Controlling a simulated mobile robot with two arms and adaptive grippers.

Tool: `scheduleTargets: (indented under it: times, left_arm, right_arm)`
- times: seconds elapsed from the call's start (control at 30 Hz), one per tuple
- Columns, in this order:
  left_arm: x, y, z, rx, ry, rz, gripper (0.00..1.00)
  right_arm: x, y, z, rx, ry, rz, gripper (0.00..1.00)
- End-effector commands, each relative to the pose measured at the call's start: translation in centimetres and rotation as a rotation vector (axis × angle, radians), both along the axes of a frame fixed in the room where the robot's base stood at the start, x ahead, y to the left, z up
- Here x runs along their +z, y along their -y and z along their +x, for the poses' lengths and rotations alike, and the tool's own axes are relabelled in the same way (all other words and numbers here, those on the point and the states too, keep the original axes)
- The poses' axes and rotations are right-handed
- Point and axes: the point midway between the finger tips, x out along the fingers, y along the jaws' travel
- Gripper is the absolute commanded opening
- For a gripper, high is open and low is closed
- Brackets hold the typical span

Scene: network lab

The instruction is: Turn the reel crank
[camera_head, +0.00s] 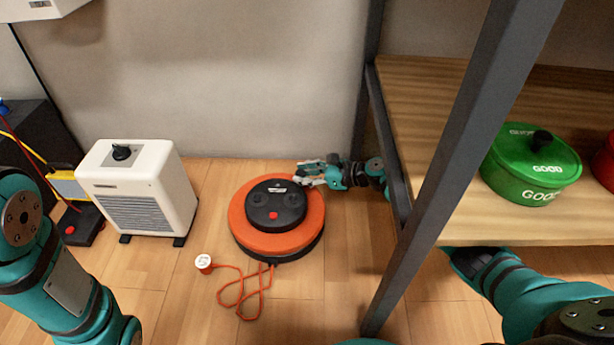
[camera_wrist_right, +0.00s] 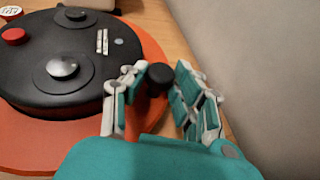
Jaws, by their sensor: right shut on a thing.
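The cable reel (camera_head: 242,229) lies flat on the wooden floor. It has an orange body, a black round hub and a red button (camera_head: 273,215); its orange side also shows in the wrist view (camera_wrist_right: 60,140). A black crank knob (camera_wrist_right: 158,77) stands at the reel's edge in the wrist view. My right gripper (camera_head: 308,173) reaches in from the right, behind the shelf post. In the wrist view its fingers (camera_wrist_right: 160,70) are shut around the crank knob. In the head view the knob is hidden by the fingers. My left arm is at the left edge; its gripper is out of view.
An orange cord with a white-faced plug (camera_head: 203,262) lies in front of the reel. A white heater (camera_head: 145,192) stands to the left. A dark shelf post (camera_head: 437,165) and wooden shelf with a green pot (camera_head: 530,165) are at right. The wall is close behind.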

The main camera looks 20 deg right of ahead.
Motion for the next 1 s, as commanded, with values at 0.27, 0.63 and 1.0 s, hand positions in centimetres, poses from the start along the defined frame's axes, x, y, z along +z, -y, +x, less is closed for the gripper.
scheduleTargets:
  times: [0.27,0.63,1.0]
  left_arm:
    - [-0.04,-0.06,-0.23,-0.001,0.005,-0.001,0.49]
    - [-0.08,-0.13,-0.46,-0.002,0.009,-0.002,0.49]
    - [-0.06,-0.07,-0.07,0.0,-0.001,-0.001,0.49]
  right_arm:
    - [0.39,1.39,0.81,-0.033,0.014,-0.013,0.0]
    - [0.39,1.24,0.74,-0.031,0.013,-0.011,0.37]
    - [0.37,1.23,0.46,-0.028,0.013,-0.009,0.37]
